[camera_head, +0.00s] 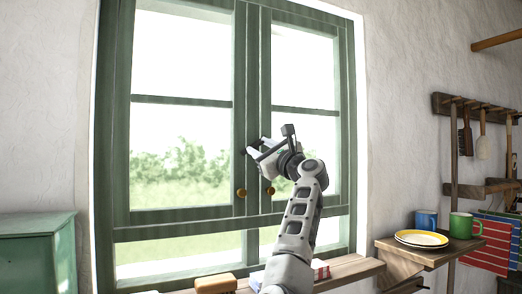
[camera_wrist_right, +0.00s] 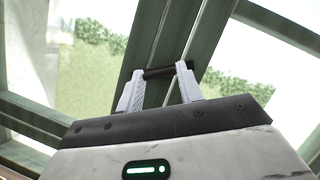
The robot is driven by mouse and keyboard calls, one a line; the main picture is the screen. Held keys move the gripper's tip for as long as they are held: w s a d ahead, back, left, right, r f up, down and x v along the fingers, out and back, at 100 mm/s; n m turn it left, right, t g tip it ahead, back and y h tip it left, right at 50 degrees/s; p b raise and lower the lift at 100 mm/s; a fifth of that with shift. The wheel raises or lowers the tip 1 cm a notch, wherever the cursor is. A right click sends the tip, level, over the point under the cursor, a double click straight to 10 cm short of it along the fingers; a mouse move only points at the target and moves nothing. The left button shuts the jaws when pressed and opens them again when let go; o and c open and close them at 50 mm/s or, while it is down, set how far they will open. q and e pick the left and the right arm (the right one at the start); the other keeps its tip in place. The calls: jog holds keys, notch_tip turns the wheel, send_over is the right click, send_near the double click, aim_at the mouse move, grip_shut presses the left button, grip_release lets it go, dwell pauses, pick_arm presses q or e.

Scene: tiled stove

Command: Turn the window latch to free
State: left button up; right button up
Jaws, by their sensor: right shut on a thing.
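The window latch (camera_wrist_right: 158,72) is a short dark bar on the green middle stiles of the window (camera_head: 252,80). In the right wrist view it lies roughly crosswise between the fingertips of my right gripper (camera_wrist_right: 160,82), which is shut on it. In the head view my right gripper (camera_head: 257,150) is at the middle stiles, above the two brass knobs, and mostly covers the latch. Whether the latch still spans both sashes is hard to tell. Both sashes look closed. My left gripper is not in view.
Two brass knobs (camera_head: 241,192) (camera_head: 270,190) sit below my right gripper. A wooden sill (camera_head: 345,272) runs under the window. A green cabinet (camera_head: 38,250) stands at left. A wooden shelf (camera_head: 400,250) at right holds a yellow-rimmed plate (camera_head: 421,239), a blue mug (camera_head: 426,220) and a green mug (camera_head: 461,225).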

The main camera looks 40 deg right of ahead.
jog(key=n+y, duration=0.1)
jog(key=n, duration=0.1)
jog(key=n+g, duration=0.1)
jog(key=n, duration=0.2)
jog(key=shift+d+r+y+p, duration=0.15)
jog(key=shift+y+p, duration=0.25)
jog(key=n+g+y+p, duration=0.1)
jog(key=n, duration=0.3)
jog(key=shift+s+r, duration=0.1)
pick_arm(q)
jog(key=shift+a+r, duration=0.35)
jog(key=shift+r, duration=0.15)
pick_arm(e)
jog(key=n+g, duration=0.1)
jog(key=n, duration=0.3)
jog(key=shift+g+y, duration=0.3)
jog(key=shift+g, duration=0.1)
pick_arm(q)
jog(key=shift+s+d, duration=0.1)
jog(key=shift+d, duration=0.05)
pick_arm(e)
jog(key=shift+n, duration=0.3)
jog(key=o, duration=1)
jog(key=shift+r, duration=0.1)
